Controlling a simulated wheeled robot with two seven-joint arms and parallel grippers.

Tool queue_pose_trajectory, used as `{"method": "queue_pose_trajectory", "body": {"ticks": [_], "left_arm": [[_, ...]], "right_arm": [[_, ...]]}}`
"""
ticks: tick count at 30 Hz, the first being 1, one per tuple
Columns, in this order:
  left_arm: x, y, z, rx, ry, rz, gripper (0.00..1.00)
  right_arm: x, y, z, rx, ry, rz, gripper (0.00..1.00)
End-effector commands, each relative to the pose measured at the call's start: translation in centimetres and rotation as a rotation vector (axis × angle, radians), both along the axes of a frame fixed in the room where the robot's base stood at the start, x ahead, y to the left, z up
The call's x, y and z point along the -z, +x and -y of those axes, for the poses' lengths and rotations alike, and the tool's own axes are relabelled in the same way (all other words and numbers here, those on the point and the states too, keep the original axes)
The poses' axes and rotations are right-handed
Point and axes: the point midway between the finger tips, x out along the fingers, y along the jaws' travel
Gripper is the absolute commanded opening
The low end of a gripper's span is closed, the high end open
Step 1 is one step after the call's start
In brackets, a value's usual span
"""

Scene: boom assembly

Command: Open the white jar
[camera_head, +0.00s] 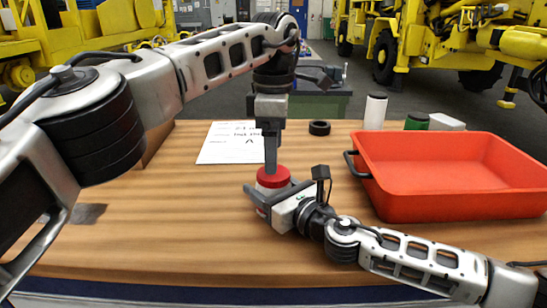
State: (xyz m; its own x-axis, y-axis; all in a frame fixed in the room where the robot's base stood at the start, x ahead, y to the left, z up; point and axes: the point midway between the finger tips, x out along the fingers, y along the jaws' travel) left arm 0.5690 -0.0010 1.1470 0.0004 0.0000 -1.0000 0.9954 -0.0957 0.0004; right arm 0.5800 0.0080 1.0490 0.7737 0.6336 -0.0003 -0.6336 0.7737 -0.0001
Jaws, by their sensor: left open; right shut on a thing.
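The white jar (269,189) with a red lid (273,177) stands upright near the middle of the wooden table. My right gripper (266,193) comes in from the lower right and is shut on the jar's body, hiding much of it. My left gripper (271,166) points straight down from above, with its fingers at the red lid. It is open; only one finger shows clearly, so I cannot tell whether it touches the lid.
A red tray (455,207) takes up the table's right side. Behind are a black ring (319,128), a white bottle (375,111), a green-topped item (416,121) and a white item (445,122). A paper sheet (225,150) lies behind the jar. The front left table is mostly clear.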

Motion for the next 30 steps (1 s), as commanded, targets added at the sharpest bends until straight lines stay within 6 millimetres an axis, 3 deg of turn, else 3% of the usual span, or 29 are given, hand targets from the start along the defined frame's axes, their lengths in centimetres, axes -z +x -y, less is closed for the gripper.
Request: {"method": "queue_pose_trajectory", "body": {"ticks": [14, 30], "left_arm": [[-3.3, 0.0, 0.0, 0.288, 0.002, 0.0, 0.76], [3.5, 0.0, 0.0, 0.298, 0.0, -0.001, 0.76]], "right_arm": [[0.0, 0.0, 0.0, 0.0, -0.001, -0.001, 0.0], [0.0, 0.0, 0.0, 0.0, 0.0, 0.0, 0.0]]}}
